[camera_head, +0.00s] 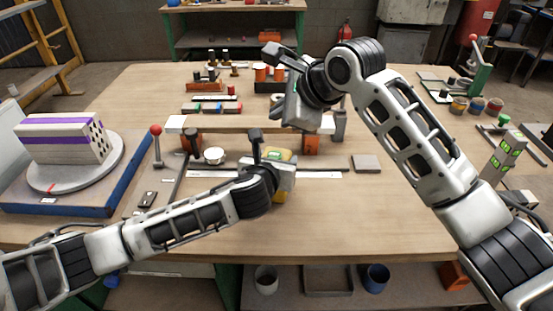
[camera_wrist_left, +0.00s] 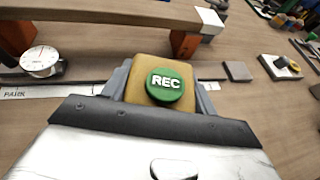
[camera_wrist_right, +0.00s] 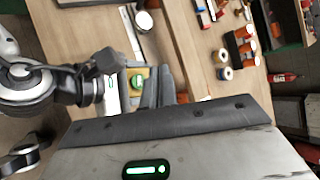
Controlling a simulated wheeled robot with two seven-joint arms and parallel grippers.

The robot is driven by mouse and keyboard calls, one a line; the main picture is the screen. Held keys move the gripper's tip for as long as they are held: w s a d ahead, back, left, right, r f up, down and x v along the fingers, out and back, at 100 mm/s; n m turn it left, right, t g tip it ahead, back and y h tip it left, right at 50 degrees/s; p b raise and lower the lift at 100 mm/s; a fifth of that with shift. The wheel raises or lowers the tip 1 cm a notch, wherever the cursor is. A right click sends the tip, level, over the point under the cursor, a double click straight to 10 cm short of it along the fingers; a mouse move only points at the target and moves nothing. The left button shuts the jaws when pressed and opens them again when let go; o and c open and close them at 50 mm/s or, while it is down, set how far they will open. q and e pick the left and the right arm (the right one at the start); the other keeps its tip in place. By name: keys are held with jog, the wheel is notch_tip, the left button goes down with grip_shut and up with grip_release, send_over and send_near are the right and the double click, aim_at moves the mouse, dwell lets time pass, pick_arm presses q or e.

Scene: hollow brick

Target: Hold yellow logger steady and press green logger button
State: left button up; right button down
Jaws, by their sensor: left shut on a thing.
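The yellow logger (camera_wrist_left: 143,68) is a block with a round green button (camera_wrist_left: 164,86) marked REC on its top face. My left gripper (camera_wrist_left: 160,98) is shut on it, one finger on each side. In the head view the left hand covers most of the logger (camera_head: 281,154); yellow shows above and below. My right gripper (camera_wrist_right: 158,88) is raised above and beyond the logger, pointing down. Its fingers look closed together with nothing between them. In the right wrist view the green button (camera_wrist_right: 137,82) shows just left of these fingers, apart from them.
A raised wooden beam on brick-coloured supports (camera_head: 310,144) stands behind the logger. A white dial gauge (camera_head: 214,155) and a long ruler strip (camera_head: 318,175) lie close by. A turntable (camera_head: 75,176) with a striped hollow brick (camera_head: 62,142) stands left. The front table area is clear.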

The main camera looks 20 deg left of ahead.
aim_at(279, 157)
jog(key=shift+m, duration=0.4)
jog(key=shift+w+a+f, duration=0.1)
jog(key=shift+w+f, duration=0.05)
jog(key=shift+f, duration=1.95)
jog(key=shift+w+a+f, duration=0.1)
jog(key=shift+f, duration=1.95)
jog(key=shift+f, duration=0.1)
jog(key=shift+f, duration=0.4)
jog(key=shift+r, duration=0.4)
jog(key=shift+r, duration=3.05)
